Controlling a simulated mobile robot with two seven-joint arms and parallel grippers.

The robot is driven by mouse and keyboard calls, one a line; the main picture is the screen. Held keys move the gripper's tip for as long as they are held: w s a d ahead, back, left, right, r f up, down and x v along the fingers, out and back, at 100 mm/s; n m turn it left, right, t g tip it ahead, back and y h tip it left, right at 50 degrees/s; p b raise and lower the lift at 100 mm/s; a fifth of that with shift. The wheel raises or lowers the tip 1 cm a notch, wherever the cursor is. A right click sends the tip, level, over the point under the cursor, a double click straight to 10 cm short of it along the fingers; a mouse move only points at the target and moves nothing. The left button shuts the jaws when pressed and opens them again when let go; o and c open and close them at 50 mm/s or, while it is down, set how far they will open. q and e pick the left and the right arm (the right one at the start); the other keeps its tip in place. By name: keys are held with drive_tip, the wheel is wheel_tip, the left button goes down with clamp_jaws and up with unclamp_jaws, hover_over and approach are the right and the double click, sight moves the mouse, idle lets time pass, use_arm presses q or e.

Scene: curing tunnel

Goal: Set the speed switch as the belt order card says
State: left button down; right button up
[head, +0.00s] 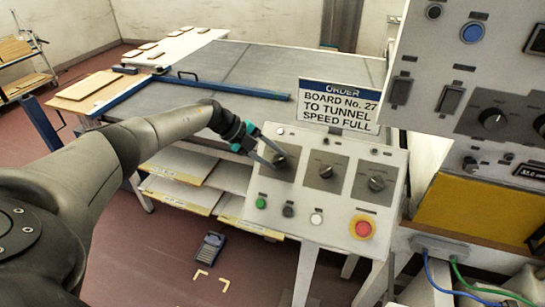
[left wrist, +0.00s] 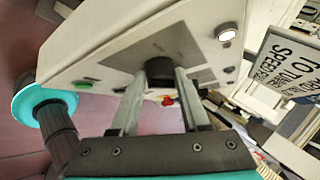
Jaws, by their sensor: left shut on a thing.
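The order card (head: 340,105) stands above the console and reads "ORDER BOARD No. 27 TO TUNNEL SPEED FULL". The sloped grey console (head: 330,213) carries three dark rotary switches in a row: left (head: 281,161), middle (head: 326,172) and right (head: 376,183). Their labels are too small to read. My left gripper (head: 273,154) is shut on the left rotary switch. In the left wrist view the two fingers lie on either side of this dark knob (left wrist: 159,68). The fingers partly hide its pointer, so I cannot tell its setting. My right gripper is not in view.
Below the switches are a green button (head: 261,203), a white button (head: 317,218) and a red button on a yellow ring (head: 362,228). A taller control panel (head: 440,70) overhangs at the right. A grey belt table (head: 250,75) lies behind. A blue pedal (head: 209,248) is on the floor.

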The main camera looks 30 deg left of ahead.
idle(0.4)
use_arm(q)
drive_tip(key=shift+c, duration=1.9)
unclamp_jaws()
drive_tip(key=b+v, duration=0.1)
drive_tip(key=v, duration=1.4)
